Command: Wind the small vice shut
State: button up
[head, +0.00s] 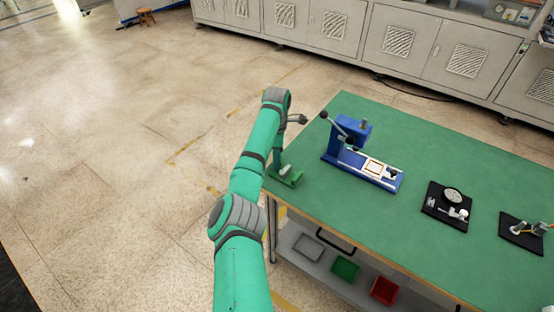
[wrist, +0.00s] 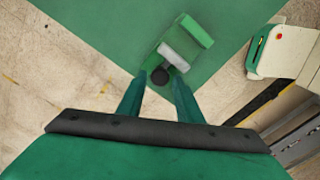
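The small green vice (head: 288,178) stands at the near left corner of the green table, partly hidden by my arm in the head view. In the wrist view the vice (wrist: 190,42) shows a grey block across its middle and a dark round knob (wrist: 160,75) at its near end. My gripper (wrist: 160,83) is open, its two fingers apart and pointing at the vice. The knob appears between the fingertips or just beyond them; I cannot tell whether they touch it. In the head view the fingers are not clear behind my arm.
A blue press with a lever (head: 349,136) stands on the table (head: 430,150) to the right of the vice. Two black mats (head: 432,207) (head: 509,236) hold small parts further right. Grey, green and red trays (head: 345,269) lie on the lower shelf. Cabinets (head: 400,45) line the back.

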jog(key=shift+f, duration=0.3)
jog(key=c, duration=0.8)
jog(key=shift+o, duration=0.2)
